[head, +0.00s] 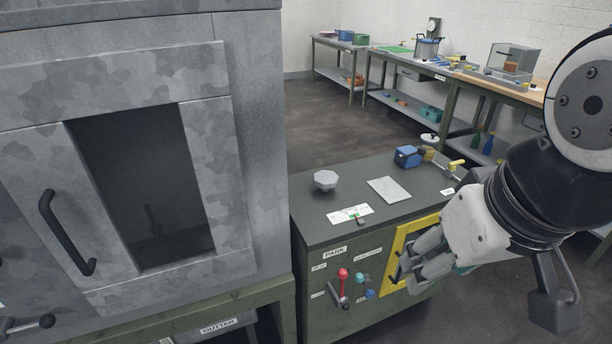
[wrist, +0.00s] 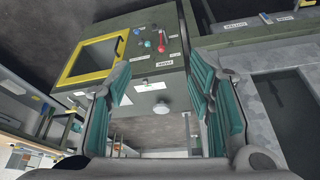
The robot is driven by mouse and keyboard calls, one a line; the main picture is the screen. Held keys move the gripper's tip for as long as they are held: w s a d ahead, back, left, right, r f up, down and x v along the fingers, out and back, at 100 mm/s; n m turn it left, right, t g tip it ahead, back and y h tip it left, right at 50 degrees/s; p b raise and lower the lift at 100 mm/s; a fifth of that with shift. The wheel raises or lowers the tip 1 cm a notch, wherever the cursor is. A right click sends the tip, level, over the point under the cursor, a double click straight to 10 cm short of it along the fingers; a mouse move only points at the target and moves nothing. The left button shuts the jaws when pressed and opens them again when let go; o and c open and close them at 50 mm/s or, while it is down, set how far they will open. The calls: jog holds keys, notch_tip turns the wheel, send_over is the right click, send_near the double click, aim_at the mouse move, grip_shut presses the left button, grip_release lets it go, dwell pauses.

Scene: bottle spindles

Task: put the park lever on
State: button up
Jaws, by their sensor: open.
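The park lever with its red knob (head: 342,274) is on the front of the green cabinet (head: 312,318), under a white "PARK" label (head: 334,252). Its rod runs down from the knob, which sits at the upper end. Small plates beside it are too small to read. The red knob also shows in the wrist view (wrist: 161,47), upside down, beyond the fingers. My gripper (head: 408,264) is open and empty, right of the lever and in front of the yellow-framed panel (head: 436,218). In the wrist view its teal-padded fingers (wrist: 160,88) are spread well apart, touching nothing visible.
Blue and teal knobs (head: 364,286) sit just right of the lever. A pale knob (head: 325,180), a plate (head: 389,190) and a blue device (head: 407,157) are on the cabinet top. A large grey enclosure (head: 228,195) stands close on the left. Floor is open behind.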

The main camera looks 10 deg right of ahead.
jog(key=shift+w+f+g+b, duration=0.4)
jog(key=shift+w+f+b, duration=0.3)
jog(key=shift+w+f, duration=0.2)
grip_shut()
jog(key=w+d+f+m+g+y+b, duration=0.15)
jog(key=w+f+g+y+b, duration=0.45)
jog(key=w+f+b, duration=1.05)
jog(key=w+d+f+m+t+y+b, duration=0.1)
jog(key=w+d+f+t+y+b, duration=0.1)
jog(key=f, duration=0.7)
jog(key=w+d+f+m+t+y+b, duration=0.1)
jog(key=w+d+f+t+y+b, duration=0.1)
jog(key=w+d+f+y+b, duration=0.2)
jog(key=w+d+f+m+t+y+b, duration=0.1)
jog(key=w+d+f+t+y+b, duration=0.2)
jog(key=w+f, duration=0.5)
notch_tip(320, 180, down, 8)
jog(key=shift+w+d+f+y, duration=0.2)
jog(key=shift+d+y, duration=0.55)
jog(key=shift+y, duration=0.05)
